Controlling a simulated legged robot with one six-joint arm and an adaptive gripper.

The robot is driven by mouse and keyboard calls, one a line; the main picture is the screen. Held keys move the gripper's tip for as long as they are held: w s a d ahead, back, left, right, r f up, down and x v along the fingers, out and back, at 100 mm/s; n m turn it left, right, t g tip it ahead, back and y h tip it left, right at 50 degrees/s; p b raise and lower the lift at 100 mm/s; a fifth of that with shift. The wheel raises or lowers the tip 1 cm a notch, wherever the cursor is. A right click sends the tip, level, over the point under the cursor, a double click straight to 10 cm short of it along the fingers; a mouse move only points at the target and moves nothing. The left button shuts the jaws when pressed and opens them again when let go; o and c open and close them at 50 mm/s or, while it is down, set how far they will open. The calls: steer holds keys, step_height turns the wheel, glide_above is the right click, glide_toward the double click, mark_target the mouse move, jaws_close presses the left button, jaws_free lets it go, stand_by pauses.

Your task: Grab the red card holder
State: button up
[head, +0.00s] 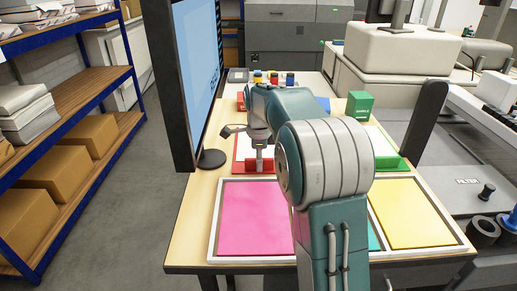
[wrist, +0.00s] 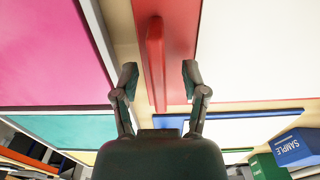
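The red card holder (wrist: 177,45) is a flat red base with a raised upright ridge, seen in the wrist view. The ridge lies between the two fingers of my gripper (wrist: 159,78). The fingers are open, with a visible gap on each side of the ridge. In the head view the red card holder (head: 243,167) stands at the near edge of a white sheet, behind the pink panel. My arm reaches over the table to it and hides part of the area around it.
A pink panel (head: 250,215) and a yellow panel (head: 410,213) lie in white frames at the front. A green holder (head: 389,164) and green box (head: 359,105) are to the right. A monitor (head: 185,80) stands close on the left. Small jars stand at the back.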

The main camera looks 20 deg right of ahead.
steer(key=shift+a, duration=0.1)
jaws_close()
steer(key=shift+r, duration=0.1)
